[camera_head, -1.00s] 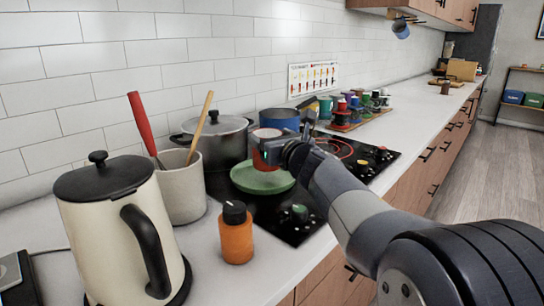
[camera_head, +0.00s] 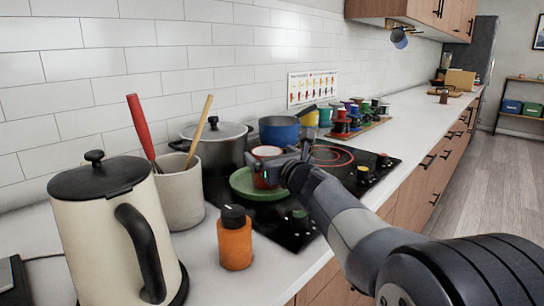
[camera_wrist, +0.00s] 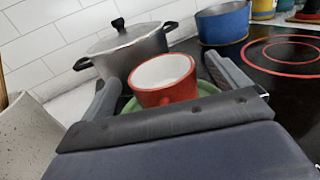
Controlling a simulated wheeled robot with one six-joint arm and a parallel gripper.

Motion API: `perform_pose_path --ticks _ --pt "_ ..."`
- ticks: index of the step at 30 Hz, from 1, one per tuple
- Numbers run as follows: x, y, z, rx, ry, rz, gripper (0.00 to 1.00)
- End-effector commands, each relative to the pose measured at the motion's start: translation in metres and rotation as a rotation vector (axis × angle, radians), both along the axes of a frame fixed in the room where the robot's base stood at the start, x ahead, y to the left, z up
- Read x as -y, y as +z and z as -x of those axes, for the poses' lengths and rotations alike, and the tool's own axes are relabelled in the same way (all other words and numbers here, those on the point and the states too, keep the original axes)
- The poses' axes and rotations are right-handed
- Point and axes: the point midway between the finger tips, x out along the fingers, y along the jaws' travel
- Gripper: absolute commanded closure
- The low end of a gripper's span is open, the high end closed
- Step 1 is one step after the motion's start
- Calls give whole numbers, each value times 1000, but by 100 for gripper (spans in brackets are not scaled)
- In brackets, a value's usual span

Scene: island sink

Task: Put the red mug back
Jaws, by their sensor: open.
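The red mug (camera_head: 260,178) with a pale inside stands roughly upright at the green round dish (camera_head: 245,190) on the black cooktop. I cannot tell from the head view exactly how its base rests there. In the wrist view the mug (camera_wrist: 168,93) is between my two spread fingers, with a gap visible on each side. My gripper (camera_head: 284,163) is open and low beside the mug, reaching in from the right. The green dish (camera_wrist: 122,104) shows only as a rim in the wrist view, mostly hidden by the mug and my gripper.
A grey lidded pot (camera_head: 215,142) and a blue pot (camera_head: 279,130) stand behind. A utensil crock (camera_head: 181,190), cream kettle (camera_head: 105,225) and orange bottle (camera_head: 235,240) stand at left and front. Several coloured cups (camera_head: 340,122) are farther back. The counter beyond is largely clear.

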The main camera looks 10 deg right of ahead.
Motion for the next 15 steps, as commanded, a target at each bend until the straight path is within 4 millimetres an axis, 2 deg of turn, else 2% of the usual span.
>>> perform_pose_path --ticks 8,15 --pt "1 3 2 0 -1 0 5" --pt "10 3 38 2 -3 0 5"
